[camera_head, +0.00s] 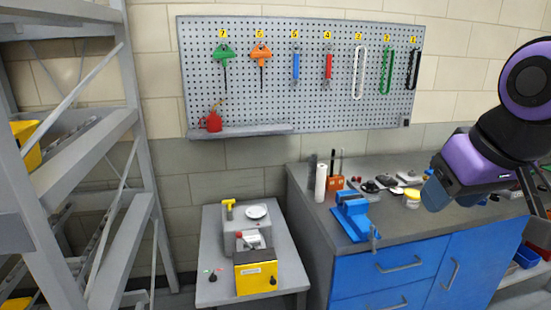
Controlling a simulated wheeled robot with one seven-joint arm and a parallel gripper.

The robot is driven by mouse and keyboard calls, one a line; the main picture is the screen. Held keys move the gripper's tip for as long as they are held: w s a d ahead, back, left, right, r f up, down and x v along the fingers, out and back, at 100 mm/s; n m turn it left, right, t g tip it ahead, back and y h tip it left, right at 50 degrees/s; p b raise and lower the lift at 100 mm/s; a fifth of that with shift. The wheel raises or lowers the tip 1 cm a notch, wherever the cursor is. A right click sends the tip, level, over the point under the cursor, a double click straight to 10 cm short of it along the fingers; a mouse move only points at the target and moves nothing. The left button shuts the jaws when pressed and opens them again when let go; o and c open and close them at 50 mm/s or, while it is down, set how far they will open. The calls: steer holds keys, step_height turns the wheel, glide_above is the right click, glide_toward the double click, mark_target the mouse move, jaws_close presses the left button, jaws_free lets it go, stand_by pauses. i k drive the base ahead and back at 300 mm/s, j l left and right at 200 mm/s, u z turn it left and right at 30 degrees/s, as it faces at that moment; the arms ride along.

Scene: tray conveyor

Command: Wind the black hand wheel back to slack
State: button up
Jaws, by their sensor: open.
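A small black wheel or knob (273,281) sits on the front of the yellow box-shaped machine (256,268) on the low grey table. A second black knob (212,278) stands at that table's front left, near small red and green marks. I cannot tell from this view which of them is the hand wheel, nor how far either is turned. My gripper (437,190) is at the right, over the workbench and well away from both knobs. It looks empty, and its fingertips are hard to make out.
The low table (207,294) also bears a white dish (256,211) and a yellow-handled item (228,208). A blue vise (352,213) stands on the workbench (340,242) to its right. A grey rack (130,215) stands at left. Tools hang on the pegboard (300,110) behind.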

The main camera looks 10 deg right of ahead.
mark_target(370, 185)
steer(key=i+l, duration=0.35)
steer(key=i, duration=0.15)
steer(key=i+l, duration=0.4)
steer(key=i, duration=0.15)
